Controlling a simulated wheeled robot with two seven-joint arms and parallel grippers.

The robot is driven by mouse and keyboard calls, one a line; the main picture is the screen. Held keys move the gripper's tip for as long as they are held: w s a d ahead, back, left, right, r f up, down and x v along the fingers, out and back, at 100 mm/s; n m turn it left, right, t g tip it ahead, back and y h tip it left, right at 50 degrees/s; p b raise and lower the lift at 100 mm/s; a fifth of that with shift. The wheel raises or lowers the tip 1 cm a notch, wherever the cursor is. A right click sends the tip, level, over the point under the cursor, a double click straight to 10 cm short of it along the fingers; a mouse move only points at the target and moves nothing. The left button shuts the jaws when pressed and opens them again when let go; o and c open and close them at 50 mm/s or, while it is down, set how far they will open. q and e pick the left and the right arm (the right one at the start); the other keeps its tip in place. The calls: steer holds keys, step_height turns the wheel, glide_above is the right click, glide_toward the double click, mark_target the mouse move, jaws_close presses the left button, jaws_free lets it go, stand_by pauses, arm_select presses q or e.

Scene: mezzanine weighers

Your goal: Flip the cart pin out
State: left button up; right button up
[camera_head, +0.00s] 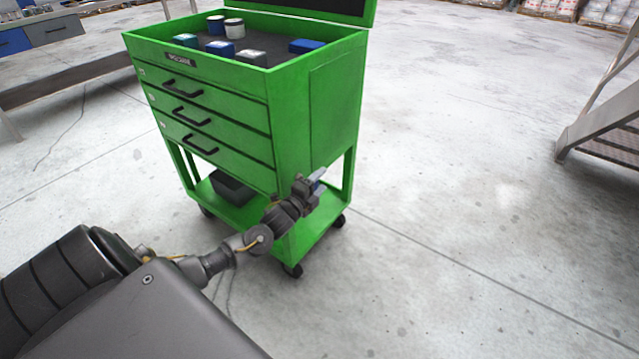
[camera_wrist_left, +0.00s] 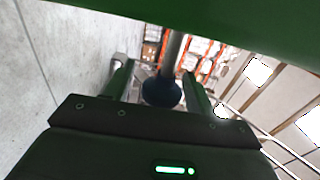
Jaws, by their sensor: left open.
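The green cart (camera_head: 318,110) stands upright on wheels, with three drawers in front and an open lid. My left gripper (camera_head: 314,183) is beside the cart's right side, low down, below the drawer body and above the bottom shelf. In the left wrist view a grey rod with a dark blue round knob (camera_wrist_left: 162,92), which looks like the cart pin, lies between the two open fingers. I cannot tell whether either finger touches it. In the head view the pin is too small and covered to make out clearly. My right gripper is not in view.
A dark bin (camera_head: 232,187) sits on the cart's bottom shelf. Small blue, white and dark containers stand in its top tray. A metal stair (camera_head: 600,125) is at the right, a bench (camera_head: 60,70) at the left. The floor between cart and stair is clear.

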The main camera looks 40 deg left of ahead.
arm_select(q)
steer(key=s+p, duration=0.1)
steer(key=s, duration=0.9)
steer(key=shift+s, duration=0.4)
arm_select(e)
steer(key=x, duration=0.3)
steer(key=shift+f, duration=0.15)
arm_select(q)
steer(key=shift+d, duration=0.1)
